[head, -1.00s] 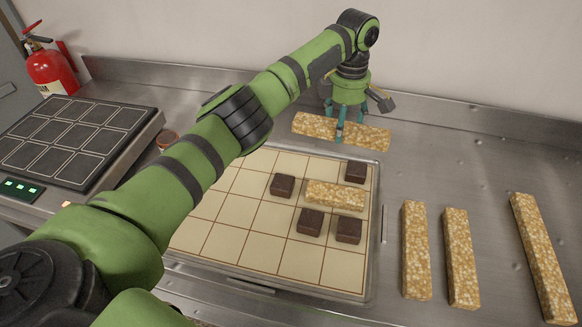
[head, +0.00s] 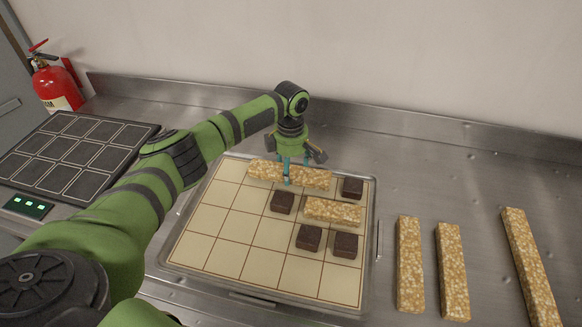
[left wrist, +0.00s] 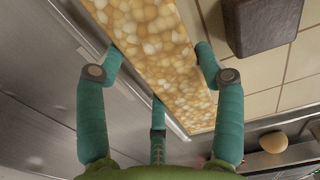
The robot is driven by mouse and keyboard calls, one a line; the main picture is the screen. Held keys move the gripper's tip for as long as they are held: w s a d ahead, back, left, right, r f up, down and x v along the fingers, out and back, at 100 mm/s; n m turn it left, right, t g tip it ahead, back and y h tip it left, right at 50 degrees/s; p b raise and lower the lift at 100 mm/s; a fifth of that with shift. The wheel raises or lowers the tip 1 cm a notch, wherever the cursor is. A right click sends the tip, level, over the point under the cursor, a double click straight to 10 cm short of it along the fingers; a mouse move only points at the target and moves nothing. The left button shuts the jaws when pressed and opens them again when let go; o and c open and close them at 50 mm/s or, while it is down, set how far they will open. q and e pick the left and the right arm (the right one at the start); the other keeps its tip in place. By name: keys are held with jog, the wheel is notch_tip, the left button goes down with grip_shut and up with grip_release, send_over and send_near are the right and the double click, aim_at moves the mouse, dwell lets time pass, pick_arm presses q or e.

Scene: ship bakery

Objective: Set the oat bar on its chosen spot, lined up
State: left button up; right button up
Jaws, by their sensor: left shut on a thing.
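My left gripper (head: 287,172) is shut on a long oat bar (head: 314,179), above the back row of the gridded tray (head: 215,220). The bar runs left to right, roughly along the tray's back edge; I cannot tell whether it touches the tray. In the left wrist view the gripper's teal fingers (left wrist: 160,62) stand on both sides of the bar (left wrist: 150,25). A shorter oat bar (head: 333,211) lies on the tray nearer to me, among several dark brown squares (head: 308,237). My right gripper is not in view.
Three loose oat bars (head: 410,265) lie on the steel counter (head: 480,195) right of the tray. A black panel of squares (head: 75,150) stands at the left, with a fire extinguisher (head: 55,85) behind. The tray's left and front cells are clear.

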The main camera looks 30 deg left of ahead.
aim_at(291, 168)
pick_arm(q)
jog(key=shift+w+f, duration=0.1)
jog(key=shift+f, duration=0.5)
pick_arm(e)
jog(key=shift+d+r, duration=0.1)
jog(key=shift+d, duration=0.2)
pick_arm(q)
jog(key=shift+f, duration=0.15)
jog(key=o, duration=1.3)
notch_tip(291, 168, up, 12)
jog(key=b, duration=0.1)
jog(key=shift+r, duration=0.2)
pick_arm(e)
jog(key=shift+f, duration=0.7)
